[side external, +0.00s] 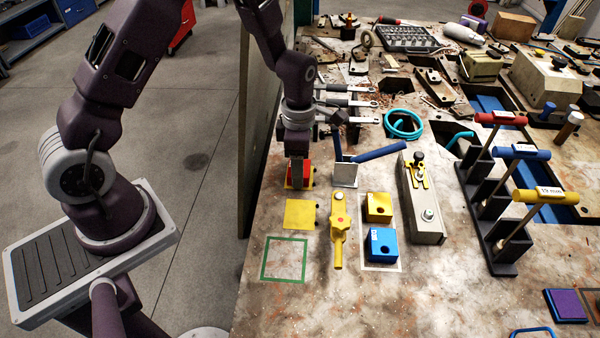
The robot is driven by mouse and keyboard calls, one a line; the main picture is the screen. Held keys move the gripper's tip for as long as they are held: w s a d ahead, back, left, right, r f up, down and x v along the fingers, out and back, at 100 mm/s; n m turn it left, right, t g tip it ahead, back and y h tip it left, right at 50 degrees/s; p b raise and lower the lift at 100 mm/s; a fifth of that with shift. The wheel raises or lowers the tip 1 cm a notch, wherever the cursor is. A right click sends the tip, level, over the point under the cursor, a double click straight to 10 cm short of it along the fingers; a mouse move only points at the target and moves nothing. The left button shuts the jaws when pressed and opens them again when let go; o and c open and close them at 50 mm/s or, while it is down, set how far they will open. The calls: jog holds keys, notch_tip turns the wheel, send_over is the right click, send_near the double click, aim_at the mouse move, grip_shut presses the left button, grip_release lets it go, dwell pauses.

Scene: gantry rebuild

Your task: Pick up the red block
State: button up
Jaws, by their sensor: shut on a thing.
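The red block (307,171) sits low at the table's left side, over a yellow square patch. My gripper (298,182) reaches down from above and is shut on the red block. Its fingers cover part of the block, and I cannot tell whether the block touches the surface below.
A yellow square (300,213) and a green outlined square (283,239) lie in front. T-handled tools (520,152) stand in a rack further right.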

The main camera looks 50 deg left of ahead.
jog(key=shift+r, duration=3.8)
jog(key=shift+c, duration=0.2)
